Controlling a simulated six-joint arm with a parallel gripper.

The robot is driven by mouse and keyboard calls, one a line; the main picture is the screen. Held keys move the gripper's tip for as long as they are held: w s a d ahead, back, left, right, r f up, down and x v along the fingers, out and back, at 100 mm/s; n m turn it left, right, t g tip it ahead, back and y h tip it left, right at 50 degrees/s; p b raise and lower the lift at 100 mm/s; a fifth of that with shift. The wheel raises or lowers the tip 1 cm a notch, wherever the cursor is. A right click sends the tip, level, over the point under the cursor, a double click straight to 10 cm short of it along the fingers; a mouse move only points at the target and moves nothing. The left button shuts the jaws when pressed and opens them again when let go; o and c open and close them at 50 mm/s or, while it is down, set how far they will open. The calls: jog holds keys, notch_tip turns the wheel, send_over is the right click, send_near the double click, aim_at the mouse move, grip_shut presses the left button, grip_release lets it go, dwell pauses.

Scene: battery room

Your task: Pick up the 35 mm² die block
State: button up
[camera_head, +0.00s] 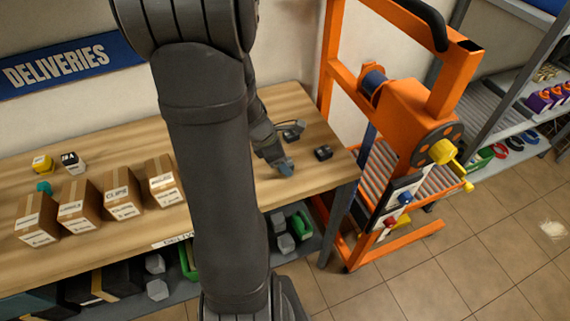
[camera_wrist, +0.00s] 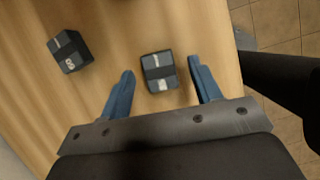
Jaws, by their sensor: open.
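Two dark die blocks show in the wrist view. One block (camera_wrist: 160,72) with pale bands lies between the two blue fingers of my gripper (camera_wrist: 160,67), with a gap on each side. The other block (camera_wrist: 70,51) lies to the left, turned at an angle, with a pale stripe and a small marking. I cannot read a size on either, so I cannot tell which is the 35 mm² one. My gripper is open. In the head view my gripper (camera_head: 285,168) is low over the bench, and a dark block (camera_head: 323,153) lies to its right.
The wooden bench (camera_head: 225,205) carries several labelled cardboard boxes (camera_head: 121,194) at the left. A yellow item (camera_head: 42,164) and a black item (camera_head: 73,162) stand behind them. An orange lift frame (camera_head: 402,108) stands just beyond the bench's right end.

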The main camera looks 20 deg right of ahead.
jog(key=shift+d+f, duration=0.1)
jog(key=c, duration=1.3)
jog(key=shift+o, duration=0.2)
